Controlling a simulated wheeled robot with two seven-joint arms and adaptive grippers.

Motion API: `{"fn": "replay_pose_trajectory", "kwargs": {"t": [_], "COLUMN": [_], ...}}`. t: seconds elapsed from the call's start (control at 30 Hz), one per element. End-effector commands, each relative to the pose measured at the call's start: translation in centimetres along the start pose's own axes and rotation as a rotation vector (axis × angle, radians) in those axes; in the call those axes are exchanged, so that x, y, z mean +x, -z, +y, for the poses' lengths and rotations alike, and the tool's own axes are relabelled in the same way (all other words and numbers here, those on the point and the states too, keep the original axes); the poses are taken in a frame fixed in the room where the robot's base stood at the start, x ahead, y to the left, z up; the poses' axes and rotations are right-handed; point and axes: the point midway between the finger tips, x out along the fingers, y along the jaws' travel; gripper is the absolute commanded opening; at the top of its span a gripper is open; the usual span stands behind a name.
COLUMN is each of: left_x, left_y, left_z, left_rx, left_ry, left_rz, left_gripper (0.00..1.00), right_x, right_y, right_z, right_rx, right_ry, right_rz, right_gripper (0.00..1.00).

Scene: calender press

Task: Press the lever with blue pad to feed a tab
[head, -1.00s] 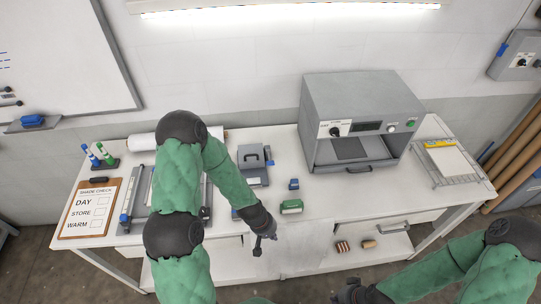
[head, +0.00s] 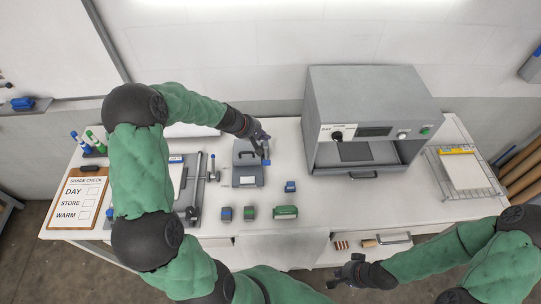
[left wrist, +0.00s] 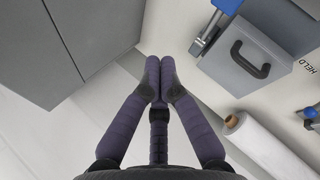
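A grey tab dispenser box (head: 248,175) with a dark carry handle stands mid-table, left of the oven. It also shows in the left wrist view (left wrist: 238,62). The lever with the blue pad (head: 267,161) is at the box's right side, partly hidden by my gripper in the head view. In the left wrist view, the lever's blue pad (left wrist: 228,5) is at the top edge. My left gripper (head: 264,146) is behind and above the pad. In the left wrist view its fingers (left wrist: 160,66) are together and empty, apart from the lever. My right gripper (head: 338,279) is low, in front of the table.
A grey oven (head: 368,120) stands right of the dispenser. Small blocks, including a green one (head: 285,212), lie in front. A press with a roller bar (head: 193,190) is to the left. A white roll (left wrist: 260,145) lies behind the dispenser.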

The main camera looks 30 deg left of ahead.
Motion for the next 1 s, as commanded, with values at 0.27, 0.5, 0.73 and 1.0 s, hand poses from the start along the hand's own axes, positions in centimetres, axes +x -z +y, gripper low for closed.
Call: {"fn": "replay_pose_trajectory", "kwargs": {"t": [0.27,0.5,0.73,1.0], "left_x": [0.1,1.0,2.8,5.1], "left_y": [0.0,0.0,0.0,0.1], "left_z": [-0.1,-1.0,-2.8,-5.2], "left_rx": [0.001,0.000,0.001,0.002], "left_ry": [0.001,0.002,0.002,0.002], "left_rz": [0.000,-0.001,-0.001,0.000], "left_gripper": [0.00,0.00,0.00,0.00], "right_x": [0.1,1.1,3.3,6.1], "right_y": [0.1,0.1,0.2,0.3], "right_z": [0.0,0.4,1.2,2.2], "right_rx": [0.000,0.000,0.000,0.000], "right_ry": [0.000,0.000,0.000,0.000], "right_rz": [0.001,0.001,0.001,0.001], "right_gripper": [0.00,0.00,0.00,0.00]}}
